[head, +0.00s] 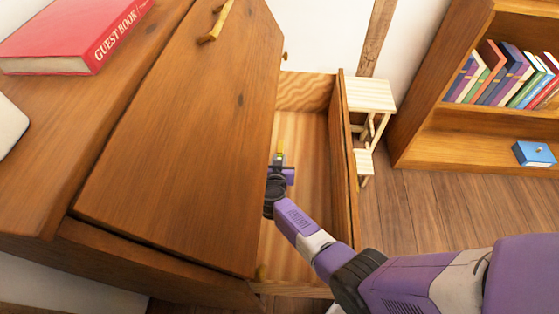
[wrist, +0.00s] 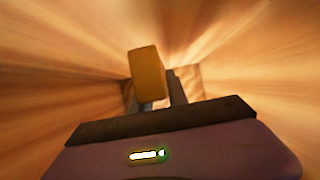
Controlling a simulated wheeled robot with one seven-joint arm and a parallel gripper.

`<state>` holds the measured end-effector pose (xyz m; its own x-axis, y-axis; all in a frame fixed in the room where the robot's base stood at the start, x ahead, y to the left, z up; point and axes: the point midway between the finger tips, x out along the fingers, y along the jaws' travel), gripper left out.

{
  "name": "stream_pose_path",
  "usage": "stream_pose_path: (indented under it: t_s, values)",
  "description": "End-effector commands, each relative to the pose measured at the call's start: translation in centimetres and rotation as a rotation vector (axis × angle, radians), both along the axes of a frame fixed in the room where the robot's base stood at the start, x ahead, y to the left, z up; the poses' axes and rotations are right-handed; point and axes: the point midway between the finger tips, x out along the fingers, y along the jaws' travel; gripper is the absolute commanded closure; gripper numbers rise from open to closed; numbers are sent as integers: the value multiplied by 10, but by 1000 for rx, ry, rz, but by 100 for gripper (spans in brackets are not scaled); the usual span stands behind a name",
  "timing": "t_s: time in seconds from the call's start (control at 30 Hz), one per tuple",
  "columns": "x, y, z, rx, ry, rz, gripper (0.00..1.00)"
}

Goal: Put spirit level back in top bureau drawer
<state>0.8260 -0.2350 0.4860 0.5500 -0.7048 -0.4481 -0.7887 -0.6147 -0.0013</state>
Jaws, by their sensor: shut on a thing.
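The spirit level (wrist: 148,75) shows in the wrist view as a yellow block, held end-on between the fingers of my gripper (wrist: 160,104). In the head view only a small yellow bit of the spirit level (head: 281,147) shows at the tip of my gripper (head: 279,160), which is shut on it. The bureau drawer (head: 343,170) is pulled open, with pale wooden walls and floor. My gripper is over or inside the drawer, close to the bureau side. I cannot tell whether the level touches the drawer floor.
The bureau's slanted wooden front (head: 185,130) rises left of my gripper and hides part of the drawer. A red guest book (head: 75,38) lies on the bureau. A pale step stool (head: 370,95) stands right of the drawer, and a bookcase (head: 440,140) stands farther right.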

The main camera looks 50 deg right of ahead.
Motion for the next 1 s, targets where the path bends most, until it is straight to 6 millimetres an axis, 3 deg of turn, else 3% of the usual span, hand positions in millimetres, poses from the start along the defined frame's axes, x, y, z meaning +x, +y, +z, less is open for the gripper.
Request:
stream_pose_path:
  t_s: [0.53, 0.57, 0.67, 1.0]
  values:
    - [0, 0, -12, 0, 0, 0, 100]
    - [0, 0, -12, 0, 0, 0, 76]
    - [0, 0, -12, 0, 0, 0, 58]
    - [0, 0, -9, 0, 0, 0, 58]
